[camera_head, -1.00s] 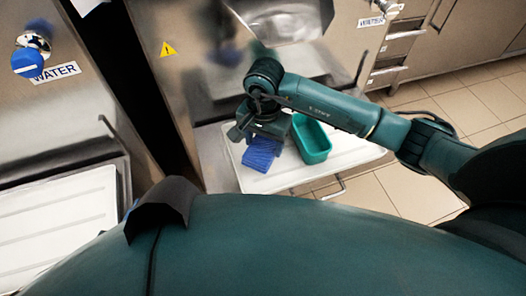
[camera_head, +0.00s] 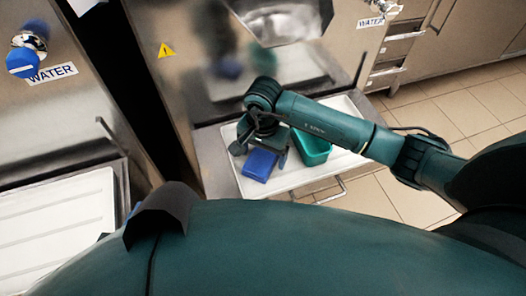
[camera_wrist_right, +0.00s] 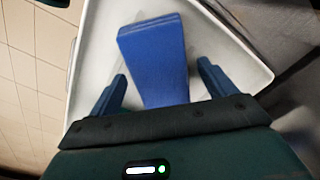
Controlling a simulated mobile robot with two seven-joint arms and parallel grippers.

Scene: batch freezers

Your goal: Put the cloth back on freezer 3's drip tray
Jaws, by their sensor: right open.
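The blue folded cloth (camera_head: 260,164) lies on the white drip tray (camera_head: 345,160) in front of the freezer. My right gripper (camera_head: 262,150) is open just above and beside it. In the right wrist view the cloth (camera_wrist_right: 154,58) extends away between the two open fingers (camera_wrist_right: 162,90), with a gap to each finger. I cannot tell whether the cloth touches the gripper's palm. My left gripper is not in view.
A green container (camera_head: 312,146) stands on the same tray, right beside the gripper. Another white tray (camera_head: 60,230) sits at the left, below a tap marked WATER (camera_head: 52,74). A metal handle (camera_head: 330,193) sticks out at the tray's front. Tiled floor is free at the right.

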